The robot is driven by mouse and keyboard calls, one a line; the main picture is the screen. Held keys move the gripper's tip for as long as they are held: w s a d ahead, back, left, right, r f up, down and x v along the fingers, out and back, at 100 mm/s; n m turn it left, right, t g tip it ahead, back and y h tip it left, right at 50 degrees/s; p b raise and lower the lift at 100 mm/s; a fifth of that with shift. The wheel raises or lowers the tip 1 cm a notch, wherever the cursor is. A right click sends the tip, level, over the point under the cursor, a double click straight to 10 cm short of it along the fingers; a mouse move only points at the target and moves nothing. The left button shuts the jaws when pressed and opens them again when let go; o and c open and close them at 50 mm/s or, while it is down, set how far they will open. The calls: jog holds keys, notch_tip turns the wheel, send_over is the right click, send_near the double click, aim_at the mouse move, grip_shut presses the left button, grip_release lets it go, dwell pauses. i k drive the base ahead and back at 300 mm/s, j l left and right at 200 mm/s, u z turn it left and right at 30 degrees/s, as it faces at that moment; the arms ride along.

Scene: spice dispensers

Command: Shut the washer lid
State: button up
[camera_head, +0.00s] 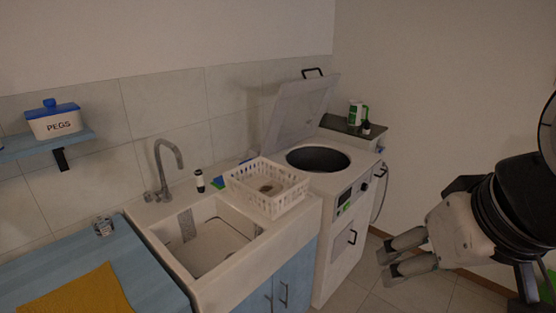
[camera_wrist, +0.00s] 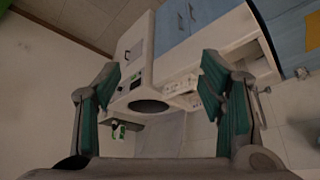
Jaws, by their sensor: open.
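The washer (camera_head: 333,232) is a white top-loader right of the sink. Its lid (camera_head: 300,108) stands raised and leans back toward the wall, with a dark handle (camera_head: 312,71) at its top edge. The round dark drum opening (camera_head: 318,159) is exposed. My gripper (camera_head: 384,264) is in front and to the right of the washer, apart from it, open and empty. In the wrist view the two green-padded fingers of my gripper (camera_wrist: 160,88) are spread wide, with the drum opening (camera_wrist: 148,106) between and beyond them. The lid (camera_wrist: 165,135) shows faintly below the opening.
A white basket (camera_head: 266,187) sits on the sink edge beside the washer. A green-and-white container (camera_head: 355,113) and a small dark bottle (camera_head: 366,128) stand on a dark surface behind the washer. A faucet (camera_head: 165,170) rises over the sink. Floor between my gripper and the washer is clear.

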aim_at(287, 89)
jog(key=i+l+u, duration=0.15)
jog(key=i+l, duration=1.55)
jog(key=l, duration=0.15)
